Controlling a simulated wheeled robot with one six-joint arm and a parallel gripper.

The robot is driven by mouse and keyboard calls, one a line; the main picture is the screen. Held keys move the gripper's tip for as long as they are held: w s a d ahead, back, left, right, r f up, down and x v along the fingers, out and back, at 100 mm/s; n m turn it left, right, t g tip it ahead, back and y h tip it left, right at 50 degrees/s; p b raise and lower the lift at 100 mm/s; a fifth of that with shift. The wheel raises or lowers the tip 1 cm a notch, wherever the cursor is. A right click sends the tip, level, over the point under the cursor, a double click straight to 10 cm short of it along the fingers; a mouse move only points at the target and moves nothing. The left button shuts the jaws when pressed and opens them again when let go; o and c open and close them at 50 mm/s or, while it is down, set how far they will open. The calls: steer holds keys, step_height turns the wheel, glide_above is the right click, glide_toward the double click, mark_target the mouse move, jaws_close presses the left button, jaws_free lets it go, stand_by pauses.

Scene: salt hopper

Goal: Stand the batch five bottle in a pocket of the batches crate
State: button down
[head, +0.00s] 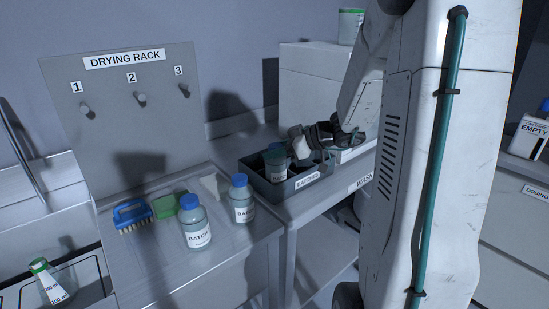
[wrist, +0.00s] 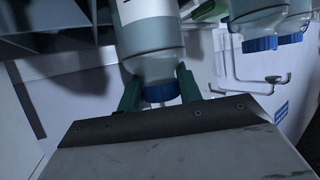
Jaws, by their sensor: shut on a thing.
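My gripper (wrist: 160,88) is shut on a clear bottle with a blue cap (wrist: 152,45). The two teal fingers sit on either side of its neck in the wrist view. In the head view my gripper (head: 290,151) is over the grey batches crate (head: 300,187), and a labelled bottle (head: 278,174) shows upright within the crate's outline below it. I cannot tell whether that bottle's base touches the crate floor. Its batch number is not readable. The crate's dividers also show at the upper left of the wrist view (wrist: 60,15).
Two blue-capped bottles, one nearer (head: 195,228) and one farther (head: 241,203), stand on the drying rack's tray. A blue brush (head: 132,215) and a green item (head: 164,206) lie left of them. A white box (head: 310,85) stands behind the crate.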

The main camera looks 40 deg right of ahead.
steer(key=shift+f, duration=1.1)
steer(key=c, duration=0.9)
jaws_free()
steer(key=shift+c, duration=0.2)
